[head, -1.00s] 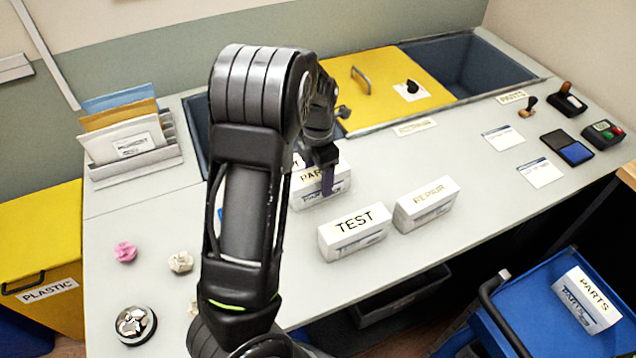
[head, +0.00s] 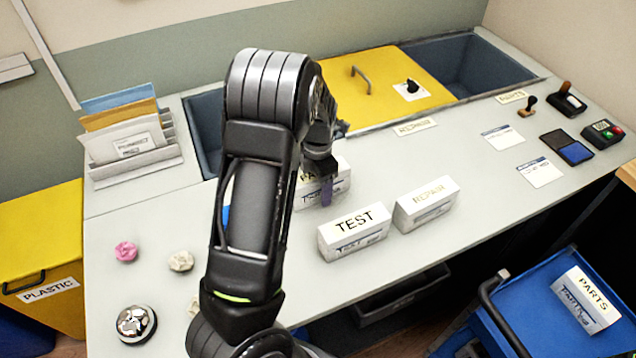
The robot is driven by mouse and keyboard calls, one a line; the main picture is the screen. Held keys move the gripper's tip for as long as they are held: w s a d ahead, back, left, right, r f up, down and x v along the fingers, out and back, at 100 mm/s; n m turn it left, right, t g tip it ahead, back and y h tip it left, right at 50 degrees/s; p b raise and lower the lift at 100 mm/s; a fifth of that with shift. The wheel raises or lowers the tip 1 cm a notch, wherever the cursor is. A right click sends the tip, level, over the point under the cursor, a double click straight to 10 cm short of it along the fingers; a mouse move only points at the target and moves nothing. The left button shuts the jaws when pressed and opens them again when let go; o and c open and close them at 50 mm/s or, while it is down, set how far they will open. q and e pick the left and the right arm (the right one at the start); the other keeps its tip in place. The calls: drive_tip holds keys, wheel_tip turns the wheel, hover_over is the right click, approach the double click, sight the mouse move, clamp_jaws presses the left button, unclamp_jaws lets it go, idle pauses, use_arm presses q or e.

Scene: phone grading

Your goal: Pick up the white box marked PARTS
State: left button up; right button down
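A white box marked PARTS (head: 341,184) stands on the grey worktop, behind and left of the white TEST box. My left gripper (head: 326,188) points down at this PARTS box, and a dark finger covers part of its label. The gripper and my arm hide the box's left part. I cannot tell whether the fingers touch the box or how far apart they are. Another white box marked PARTS (head: 587,299) lies on the blue cart at the lower right. My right gripper is not in view.
The TEST box (head: 354,232) and REPAIR box (head: 427,204) stand close by on the worktop (head: 440,265). A yellow lid (head: 385,92) with a handle lies behind. A file rack (head: 130,150) stands at the left, and crumpled balls and a bell (head: 136,324) at the front left.

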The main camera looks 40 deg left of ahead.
use_arm(q)
clamp_jaws()
idle(0.5)
